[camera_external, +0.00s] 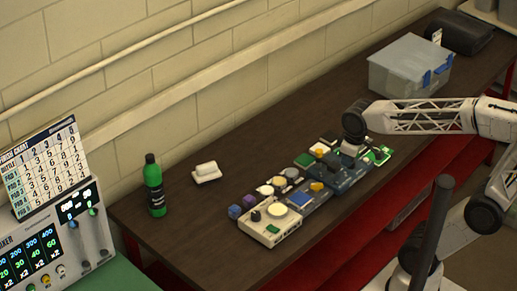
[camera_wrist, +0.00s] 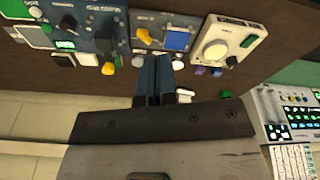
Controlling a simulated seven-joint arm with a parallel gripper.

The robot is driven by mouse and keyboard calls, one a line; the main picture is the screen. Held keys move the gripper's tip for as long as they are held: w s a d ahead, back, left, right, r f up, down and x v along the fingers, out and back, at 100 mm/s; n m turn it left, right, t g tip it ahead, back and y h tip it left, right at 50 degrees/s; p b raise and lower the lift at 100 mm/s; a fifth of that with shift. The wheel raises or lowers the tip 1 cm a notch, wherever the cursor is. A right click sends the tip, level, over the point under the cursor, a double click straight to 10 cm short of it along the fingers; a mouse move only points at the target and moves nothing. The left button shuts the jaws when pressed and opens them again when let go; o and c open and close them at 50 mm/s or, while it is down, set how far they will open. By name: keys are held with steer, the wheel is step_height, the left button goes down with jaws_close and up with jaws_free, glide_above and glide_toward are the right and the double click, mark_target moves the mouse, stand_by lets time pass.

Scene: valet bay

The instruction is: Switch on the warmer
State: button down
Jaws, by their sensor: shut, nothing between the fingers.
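No panel carries a label I can read as warmer. A cream unit (camera_external: 262,235) with a round pale disc, dark knob and green button sits at the near end of a row of panels; it also shows in the wrist view (camera_wrist: 240,30). Beside it is a blue-grey panel (camera_external: 313,205) with a blue square and a yellow lever, then a dark blue panel (camera_external: 352,178) with a knob and a yellow lever. My gripper (camera_wrist: 154,62) is shut and empty, its fingertips near the blue-grey panel's edge in the wrist view. The external view does not show the fingertips clearly.
A green bottle (camera_external: 154,188) and a white block (camera_external: 206,172) stand on the brown table (camera_external: 175,235). Small coloured pieces (camera_external: 235,211) line the panels' wall side. A clear bin (camera_external: 405,72) stands at the far end. A mixer console (camera_external: 60,250) is at the left.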

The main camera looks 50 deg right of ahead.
steer(key=w+a+n+g, duration=0.2)
steer(key=w+a+n, duration=0.5)
steer(key=a, duration=0.4)
steer(key=n+g, duration=0.1)
steer(key=n, duration=0.6)
glide_above(274, 228)
steer(key=f, duration=0.2)
steer(key=shift+w+f, duration=0.3)
steer(key=shift+w, duration=0.1)
steer(key=shift+f, duration=0.1)
steer(key=f, duration=0.4)
steer(key=s+f, duration=0.1)
steer(key=f, duration=0.8)
steer(key=shift+s+f, duration=0.35)
steer(key=shift+f, duration=0.05)
steer(key=shift+s+f, duration=0.1)
steer(key=shift+f, duration=0.1)
steer(key=shift+w, duration=0.2)
steer(key=shift+w+r, duration=0.3)
steer(key=shift+w, duration=0.25)
